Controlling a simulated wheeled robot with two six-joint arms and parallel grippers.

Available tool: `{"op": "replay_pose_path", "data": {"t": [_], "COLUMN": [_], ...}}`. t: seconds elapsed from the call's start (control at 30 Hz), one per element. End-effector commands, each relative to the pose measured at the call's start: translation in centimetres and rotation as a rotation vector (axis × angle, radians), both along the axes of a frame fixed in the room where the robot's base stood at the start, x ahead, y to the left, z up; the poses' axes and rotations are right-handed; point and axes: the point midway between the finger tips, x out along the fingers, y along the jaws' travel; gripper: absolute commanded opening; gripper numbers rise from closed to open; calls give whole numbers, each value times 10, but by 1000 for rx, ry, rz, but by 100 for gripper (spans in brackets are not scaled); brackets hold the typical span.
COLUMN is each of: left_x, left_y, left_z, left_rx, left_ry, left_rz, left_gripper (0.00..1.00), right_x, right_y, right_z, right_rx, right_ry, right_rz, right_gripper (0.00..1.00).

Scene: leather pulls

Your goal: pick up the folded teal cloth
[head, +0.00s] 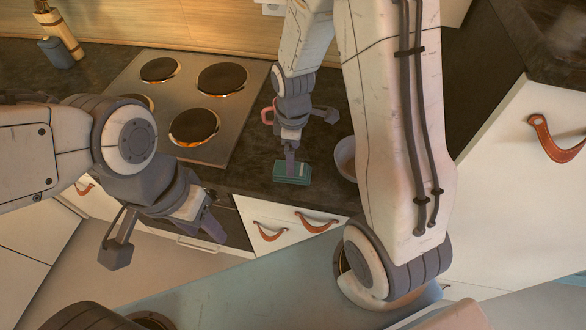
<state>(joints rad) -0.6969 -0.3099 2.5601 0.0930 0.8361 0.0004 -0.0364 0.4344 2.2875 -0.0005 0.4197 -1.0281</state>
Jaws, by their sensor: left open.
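The folded teal cloth (300,180) is a small flat block on the dark countertop, near its front edge, right of the hob. My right gripper (290,168) points down at the cloth, and its fingertips overlap the cloth's upper left part. I cannot tell whether they touch it or how far apart they are. My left gripper (212,230) is open and empty, in front of the counter, lower left of the cloth and apart from it.
A hob (235,103) with several round burners lies left of the cloth. A pale bowl (345,160) stands close on its right, partly hidden by my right arm. A reddish handle (267,114) shows behind my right gripper. Drawers with leather pulls (270,232) are below.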

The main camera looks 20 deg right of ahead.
Motion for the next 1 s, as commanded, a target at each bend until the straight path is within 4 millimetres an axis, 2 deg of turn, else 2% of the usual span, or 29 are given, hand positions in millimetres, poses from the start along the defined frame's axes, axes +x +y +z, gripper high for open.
{"op": "replay_pose_path", "data": {"t": [0.4,0.7,0.73,0.77,0.8,0.93,1.0], "left_x": [0,0,0,0,0,0,0], "left_y": [0,0,0,0,0,0,0], "left_z": [12,12,12,12,12,12,12], "left_rx": [0,0,0,0,0,0,0], "left_ry": [0,0,0,0,0,0,0], "left_rz": [1,1,1,1,1,1,1], "left_gripper": [50,50,50,50,50,50,50], "right_x": [-2,-1,-1,-1,-1,-1,-1], "right_y": [1,1,1,1,1,2,2], "right_z": [-46,-52,-52,-52,-52,-52,-52], "right_rx": [1,0,1,1,1,1,1], "right_ry": [3,-1,0,0,0,0,0], "right_rz": [-1,-2,-2,-2,-2,-1,-1], "right_gripper": [100,100,96,85,69,20,18]}}
